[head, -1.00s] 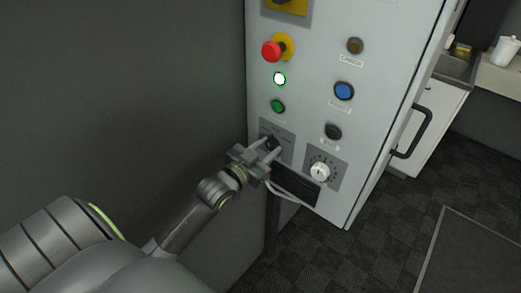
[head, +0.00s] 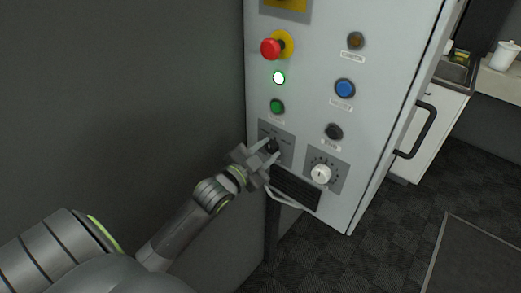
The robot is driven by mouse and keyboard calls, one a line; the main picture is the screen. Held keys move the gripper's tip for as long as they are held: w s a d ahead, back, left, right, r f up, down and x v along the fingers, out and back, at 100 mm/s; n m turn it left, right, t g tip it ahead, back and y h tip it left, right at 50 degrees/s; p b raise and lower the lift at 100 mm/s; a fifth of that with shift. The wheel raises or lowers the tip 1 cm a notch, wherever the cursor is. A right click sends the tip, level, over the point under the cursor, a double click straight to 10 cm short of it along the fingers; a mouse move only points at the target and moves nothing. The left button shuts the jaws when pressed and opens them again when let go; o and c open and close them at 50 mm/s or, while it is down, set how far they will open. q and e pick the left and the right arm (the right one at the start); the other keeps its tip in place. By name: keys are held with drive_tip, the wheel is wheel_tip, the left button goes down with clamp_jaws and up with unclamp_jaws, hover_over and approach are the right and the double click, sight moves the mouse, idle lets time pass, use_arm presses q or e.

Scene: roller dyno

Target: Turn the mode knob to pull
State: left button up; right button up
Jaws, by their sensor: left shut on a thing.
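The mode knob (head: 272,145) is a small black knob on a grey plate (head: 287,138) at the lower left of the light grey control cabinet (head: 307,95). My left gripper (head: 269,152) reaches it from the lower left and is shut on it, one finger on each side. The fingers partly cover the knob and its plate, and the lettering is too small to read, so I cannot tell which mode it points to. My right gripper is not in view.
A white dial (head: 321,173) sits just right of my gripper, with a dark vent (head: 295,188) below. A red emergency button (head: 271,47), a lit white lamp (head: 279,78), a green button (head: 277,106) and a blue button (head: 344,88) are above. A black handle (head: 416,130) sticks out at right.

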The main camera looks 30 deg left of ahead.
use_arm(q)
drive_tip(key=shift+r, duration=0.2)
drive_tip(key=o, duration=1)
drive_tip(key=shift+a+f, duration=0.15)
drive_tip(key=shift+a, duration=0.3)
drive_tip(key=shift+c, duration=0.2)
drive_tip(key=shift+d, duration=0.15)
